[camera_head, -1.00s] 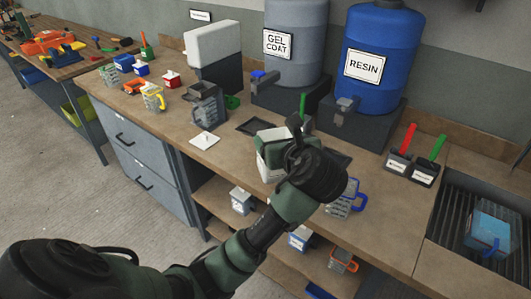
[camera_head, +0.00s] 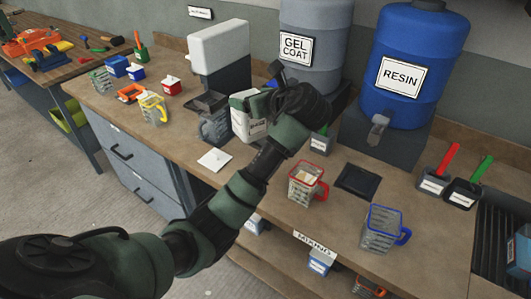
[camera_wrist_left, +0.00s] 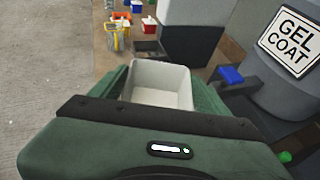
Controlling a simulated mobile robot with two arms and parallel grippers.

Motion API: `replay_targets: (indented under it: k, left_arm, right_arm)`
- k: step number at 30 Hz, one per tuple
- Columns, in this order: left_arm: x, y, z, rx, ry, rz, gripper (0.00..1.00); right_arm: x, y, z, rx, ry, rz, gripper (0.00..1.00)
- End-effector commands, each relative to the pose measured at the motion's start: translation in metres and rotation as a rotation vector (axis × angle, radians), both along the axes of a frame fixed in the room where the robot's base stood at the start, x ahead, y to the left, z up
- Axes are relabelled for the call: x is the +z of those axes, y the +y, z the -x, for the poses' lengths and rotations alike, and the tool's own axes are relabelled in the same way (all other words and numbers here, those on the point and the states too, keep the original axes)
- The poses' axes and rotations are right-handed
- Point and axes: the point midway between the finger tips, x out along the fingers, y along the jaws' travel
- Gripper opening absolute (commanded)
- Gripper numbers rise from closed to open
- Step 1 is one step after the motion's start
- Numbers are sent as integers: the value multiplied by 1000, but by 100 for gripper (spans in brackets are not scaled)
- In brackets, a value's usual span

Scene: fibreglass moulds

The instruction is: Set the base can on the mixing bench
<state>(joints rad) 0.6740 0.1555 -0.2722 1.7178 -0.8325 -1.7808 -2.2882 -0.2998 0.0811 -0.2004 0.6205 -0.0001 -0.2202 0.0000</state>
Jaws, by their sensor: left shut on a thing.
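My left gripper (camera_head: 268,103) is shut on a pale, open-topped can with a label (camera_head: 249,125), taken to be the base can. The green fingers stand on either side of it and cover part of its walls. In the left wrist view the can (camera_wrist_left: 160,84) looks upright and empty inside. It is over the back part of the wooden bench (camera_head: 335,215), beside a grey jug; I cannot tell whether it touches the top. The bench's front edge carries a "MIXING" label (camera_head: 315,245). My right gripper is not in view.
A red-rimmed jug (camera_head: 305,182), a black mat (camera_head: 356,180) and a blue-rimmed jug (camera_head: 383,230) stand on the right part. The gel coat drum (camera_head: 318,50) and resin drum (camera_head: 408,65) stand behind. A white tile (camera_head: 215,160) lies left of my arm.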

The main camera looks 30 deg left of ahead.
Motion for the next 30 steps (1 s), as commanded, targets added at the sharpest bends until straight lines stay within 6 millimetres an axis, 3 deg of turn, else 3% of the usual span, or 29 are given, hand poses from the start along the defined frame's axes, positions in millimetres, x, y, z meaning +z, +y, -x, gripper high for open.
replay_targets:
  k: [6, 12, 30]
  left_arm:
    - [-55, 0, 1, 1, 2, -3, 3]
    - [-95, 0, 0, -1, -1, -4, 3]
    - [-154, 0, 0, -1, -5, -3, 3]
  right_arm:
    - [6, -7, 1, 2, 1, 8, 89]
    - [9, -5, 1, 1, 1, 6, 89]
    - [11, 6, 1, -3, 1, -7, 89]
